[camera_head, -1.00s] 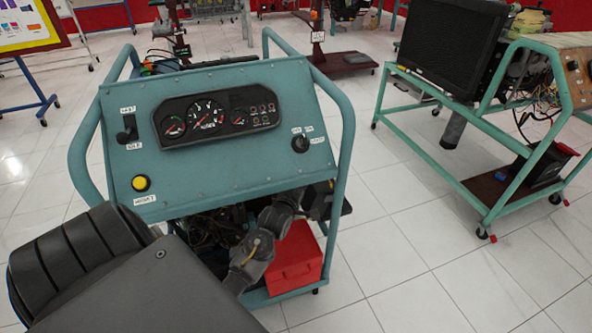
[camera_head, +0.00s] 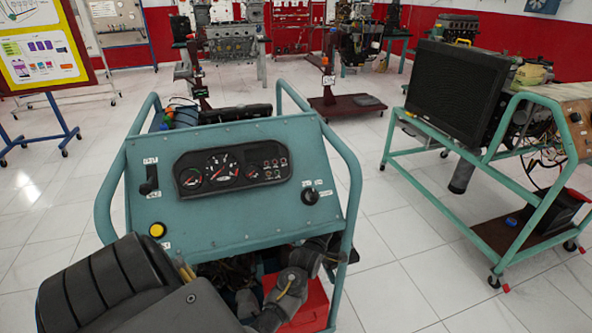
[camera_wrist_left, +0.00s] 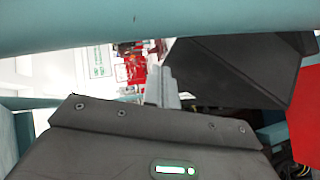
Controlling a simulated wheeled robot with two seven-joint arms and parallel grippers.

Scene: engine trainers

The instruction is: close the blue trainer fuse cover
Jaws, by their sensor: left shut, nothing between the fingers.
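The blue trainer (camera_head: 225,222) stands in front of me, with a gauge panel on its sloping face. My left arm comes in from the lower left, and grey joints, probably its wrist, show below the panel. In the left wrist view the narrow grey fingers of my left gripper (camera_wrist_left: 160,86) are shut and empty. A black angular plate (camera_wrist_left: 235,70) lies just right of and behind them; it may be the fuse cover, but I cannot tell its angle or whether the fingers touch it. In the head view the fuse cover cannot be made out. My right gripper is not in view.
A blue-green tube (camera_wrist_left: 150,25) of the frame crosses close above the left gripper. A red box (camera_head: 310,305) sits low in the trainer, near the grey joints. A second trainer stand with a black radiator (camera_head: 455,90) is at the right. Tiled floor between them is clear.

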